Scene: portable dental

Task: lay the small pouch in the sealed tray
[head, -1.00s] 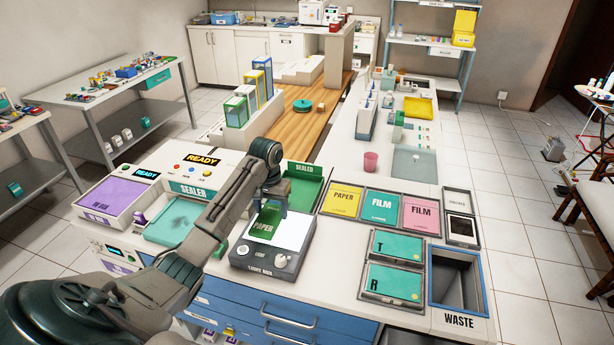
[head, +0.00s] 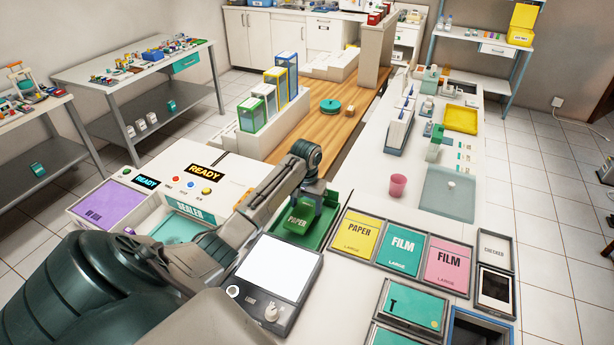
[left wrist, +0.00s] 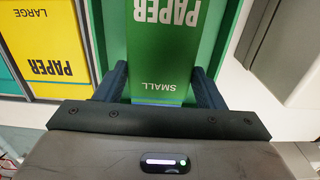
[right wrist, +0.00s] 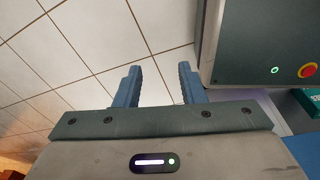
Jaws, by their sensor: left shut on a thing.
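The small green paper pouch (head: 298,217) is held in my left gripper (head: 318,200) over the green sealed tray (head: 334,228). In the left wrist view the pouch (left wrist: 165,45) reads "PAPER" and "SMALL" and lies between the two fingers of my left gripper (left wrist: 162,85), which is shut on it. Green tray walls (left wrist: 220,15) show on both sides of the pouch there. I cannot tell whether the pouch touches the tray floor. My arm and gripper hide part of the tray in the head view. My right gripper (right wrist: 158,78) is open and empty, with floor tiles beyond it.
A light box (head: 278,265) with a bare white panel stands in front of the tray. Yellow paper (head: 358,236), teal film (head: 402,250) and pink film (head: 447,263) bins lie to the right. The sealer (head: 200,175) stands to the left.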

